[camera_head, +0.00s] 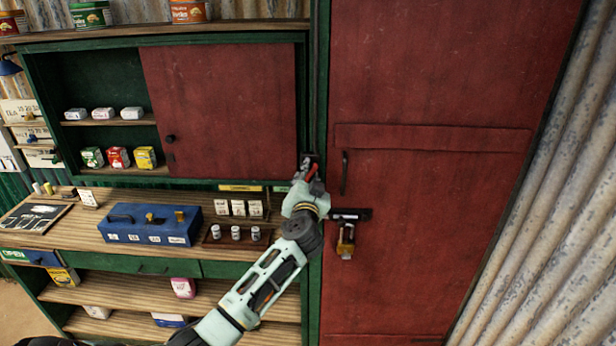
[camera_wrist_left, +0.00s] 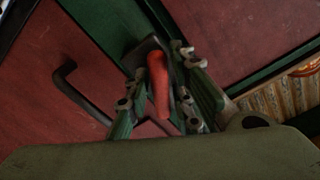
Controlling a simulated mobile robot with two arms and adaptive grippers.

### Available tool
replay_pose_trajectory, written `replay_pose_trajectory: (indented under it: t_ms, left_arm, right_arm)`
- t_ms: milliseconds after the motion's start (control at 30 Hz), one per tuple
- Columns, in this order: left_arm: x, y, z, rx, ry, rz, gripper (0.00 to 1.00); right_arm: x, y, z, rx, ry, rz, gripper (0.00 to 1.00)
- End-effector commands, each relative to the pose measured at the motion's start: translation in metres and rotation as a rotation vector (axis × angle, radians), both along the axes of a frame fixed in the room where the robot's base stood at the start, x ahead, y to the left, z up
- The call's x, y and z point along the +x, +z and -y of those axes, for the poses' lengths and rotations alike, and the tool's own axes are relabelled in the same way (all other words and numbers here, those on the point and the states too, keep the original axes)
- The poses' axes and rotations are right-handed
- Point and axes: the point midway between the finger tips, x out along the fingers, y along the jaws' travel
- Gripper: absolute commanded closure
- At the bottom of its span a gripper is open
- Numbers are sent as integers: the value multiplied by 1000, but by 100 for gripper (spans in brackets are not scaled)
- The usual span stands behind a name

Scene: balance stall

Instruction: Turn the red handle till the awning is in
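The red handle (camera_head: 312,172) sits on a dark mount on the green post between the wall cabinet and the tall red door. My left gripper (camera_head: 308,183) is at the handle, its arm rising from the bottom of the head view. In the left wrist view, the red handle (camera_wrist_left: 158,85) lies between the two fingers of my left gripper (camera_wrist_left: 163,90), which look closed in on it from both sides. The finger contact is dark and partly hidden. The awning is not in view. My right gripper is not in view.
The tall red door (camera_head: 430,220) has a black pull (camera_head: 345,172) and a brass padlock (camera_head: 346,240) close to the right of my gripper. A counter holds a blue box (camera_head: 150,225) and a tray of small weights (camera_head: 236,235). Corrugated metal (camera_head: 560,200) stands at the right.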

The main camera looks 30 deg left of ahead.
Motion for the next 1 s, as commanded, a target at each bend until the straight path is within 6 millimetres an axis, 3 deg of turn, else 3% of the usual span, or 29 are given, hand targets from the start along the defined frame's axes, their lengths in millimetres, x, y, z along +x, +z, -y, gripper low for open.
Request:
replay_pose_trajectory:
  t_ms: [200, 667, 1000]
  left_arm:
    - [0, 0, 0, 0, 1, 0, 100]
    - [0, 1, -1, -41, 2, 26, 100]
    - [0, 1, -1, -245, 3, 152, 100]
  right_arm:
    - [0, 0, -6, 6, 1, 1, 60]
    - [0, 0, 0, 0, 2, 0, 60]
    - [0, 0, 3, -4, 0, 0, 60]
